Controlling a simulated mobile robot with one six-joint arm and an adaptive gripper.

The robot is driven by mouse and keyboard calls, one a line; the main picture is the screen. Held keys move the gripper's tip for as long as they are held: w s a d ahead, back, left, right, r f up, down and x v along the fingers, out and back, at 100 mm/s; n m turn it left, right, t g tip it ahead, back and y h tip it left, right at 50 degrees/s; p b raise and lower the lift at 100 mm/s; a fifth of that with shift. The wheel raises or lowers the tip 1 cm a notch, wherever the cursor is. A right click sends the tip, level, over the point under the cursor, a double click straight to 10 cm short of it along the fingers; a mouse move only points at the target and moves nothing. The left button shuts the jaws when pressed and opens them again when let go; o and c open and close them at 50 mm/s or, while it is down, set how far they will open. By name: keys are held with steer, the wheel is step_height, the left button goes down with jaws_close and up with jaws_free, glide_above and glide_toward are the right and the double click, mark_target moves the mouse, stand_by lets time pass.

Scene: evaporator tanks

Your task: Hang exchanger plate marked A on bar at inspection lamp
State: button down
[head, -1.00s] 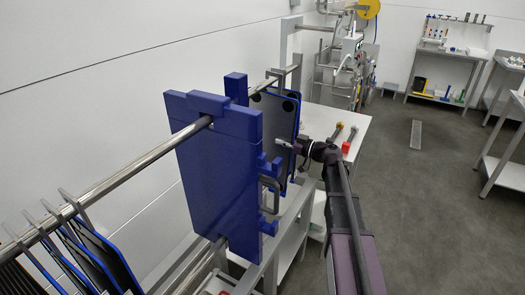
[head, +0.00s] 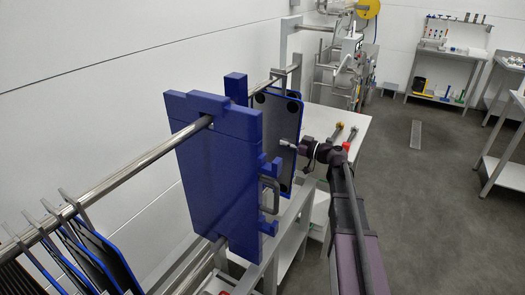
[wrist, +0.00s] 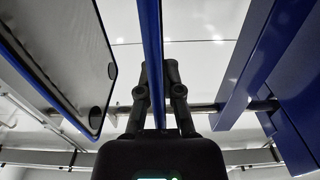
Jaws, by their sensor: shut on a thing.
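My gripper (head: 288,142) is shut on the near edge of a dark plate with blue edges and black corner pads (head: 276,118), just beyond the big blue block. In the wrist view this plate shows edge-on as a blue strip (wrist: 151,45) between my fingers (wrist: 157,88). It stands upright, apart from the block. I cannot read any mark on it, nor tell whether its top rests on the bar. The steel bar (head: 140,163) runs from lower left past the block towards the back. I cannot pick out the inspection lamp.
The thick blue block (head: 215,165) hangs across the bar, close to the held plate. Another plate with black pads (wrist: 60,45) is to the left in the wrist view. Several plates hang at lower left (head: 95,255).

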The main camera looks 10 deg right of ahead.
steer(key=v, duration=1.5)
steer(key=shift+s+d, duration=0.25)
steer(key=shift+d, duration=0.1)
stand_by(0.6)
steer(key=shift+r, duration=0.1)
steer(key=shift+r+p, duration=0.65)
stand_by(0.4)
